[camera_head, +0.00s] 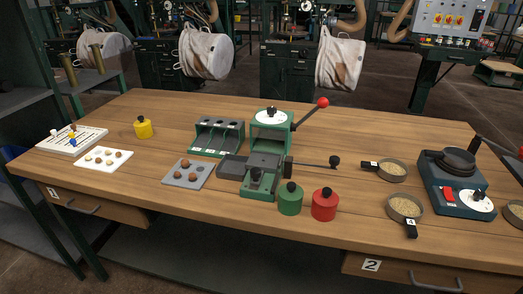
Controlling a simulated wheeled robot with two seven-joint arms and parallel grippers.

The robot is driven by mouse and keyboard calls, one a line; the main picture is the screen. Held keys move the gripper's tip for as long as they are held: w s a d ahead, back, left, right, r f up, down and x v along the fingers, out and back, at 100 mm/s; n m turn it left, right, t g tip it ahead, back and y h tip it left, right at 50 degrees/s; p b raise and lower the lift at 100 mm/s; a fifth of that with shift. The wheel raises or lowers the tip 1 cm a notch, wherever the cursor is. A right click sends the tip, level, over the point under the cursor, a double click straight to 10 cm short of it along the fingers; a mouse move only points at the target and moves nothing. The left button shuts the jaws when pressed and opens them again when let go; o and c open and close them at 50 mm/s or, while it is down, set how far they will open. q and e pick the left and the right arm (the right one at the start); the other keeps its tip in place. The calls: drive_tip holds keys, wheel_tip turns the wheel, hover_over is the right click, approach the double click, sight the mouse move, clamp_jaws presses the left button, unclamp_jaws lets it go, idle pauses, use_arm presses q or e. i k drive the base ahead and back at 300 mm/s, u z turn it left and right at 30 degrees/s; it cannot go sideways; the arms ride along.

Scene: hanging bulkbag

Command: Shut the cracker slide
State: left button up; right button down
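The cracker (272,130) is a green machine in the middle of the wooden table. It has a white dial on top and a lever with a red ball (322,102) rising to the right. A dark grey slide (262,162) sits low at its front, with a green block and black knob (257,173) at the near end. A thin rod ends in a black knob (335,161) to the right. The inside of the cracker is too small to make out. Neither of my grippers shows in the head view.
A green pot (290,200) and a red pot (324,206) stand close at the cracker's front right. A grey tray (187,174) with brown balls and a dark compartment rack (217,138) lie left. Grain pans (404,207) and a hotplate (457,185) stand right.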

sight(259, 162)
drive_tip(key=k, duration=1.25)
drive_tip(key=u, duration=0.95)
drive_tip(key=i, duration=1.4)
drive_tip(key=z, duration=0.45)
